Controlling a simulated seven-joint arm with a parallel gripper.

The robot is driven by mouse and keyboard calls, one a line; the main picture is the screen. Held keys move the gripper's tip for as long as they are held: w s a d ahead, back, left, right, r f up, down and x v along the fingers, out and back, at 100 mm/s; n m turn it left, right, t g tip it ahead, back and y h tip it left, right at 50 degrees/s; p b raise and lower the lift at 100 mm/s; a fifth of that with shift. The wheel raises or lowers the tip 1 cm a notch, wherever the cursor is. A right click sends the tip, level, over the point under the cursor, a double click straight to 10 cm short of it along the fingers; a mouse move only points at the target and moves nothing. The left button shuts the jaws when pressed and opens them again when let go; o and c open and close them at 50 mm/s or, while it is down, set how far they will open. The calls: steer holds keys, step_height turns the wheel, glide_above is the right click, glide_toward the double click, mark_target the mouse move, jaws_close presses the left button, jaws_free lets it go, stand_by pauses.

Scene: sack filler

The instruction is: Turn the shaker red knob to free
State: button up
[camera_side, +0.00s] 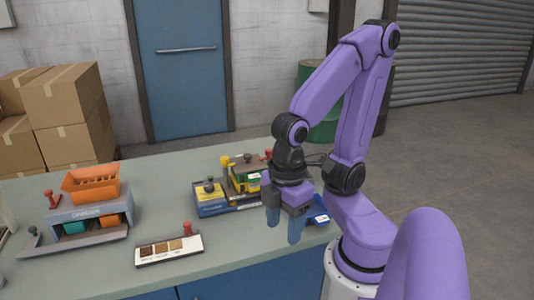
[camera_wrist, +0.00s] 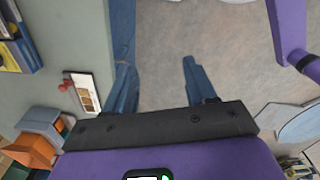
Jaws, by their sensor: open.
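I see three red knobs in the side view, and I cannot tell for sure which belongs to the shaker. One red knob (camera_side: 52,197) stands beside the grey machine with an orange hopper (camera_side: 91,184). Another red knob (camera_side: 187,228) stands on a white panel with brown swatches (camera_side: 168,250); it also shows in the wrist view (camera_wrist: 64,87). A third red knob (camera_side: 268,154) is at the yellow and grey device, partly hidden. My gripper (camera_side: 283,222) is open and empty, with blue fingers pointing down near the table's right edge. In the wrist view, floor shows between the fingers (camera_wrist: 157,80).
A blue and yellow box with a dark knob (camera_side: 211,197) and a yellow device (camera_side: 244,180) stand close left of my gripper. A blue tray (camera_side: 318,212) lies right of it. The green tabletop (camera_side: 150,197) is clear between the hopper machine and these devices.

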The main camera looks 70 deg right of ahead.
steer(key=w+d+r+m, duration=0.4)
steer(key=w+d, duration=0.2)
steer(key=w, duration=0.4)
steer(key=w+d+r+m, duration=0.35)
steer(key=w+d, duration=0.25)
steer(key=w, duration=0.4)
step_height(320, 180, up, 6)
steer(key=m, duration=0.5)
glide_above(269, 150)
step_height(269, 150, down, 17)
steer(key=shift+d, duration=0.1)
steer(key=shift+c, duration=0.3)
jaws_close()
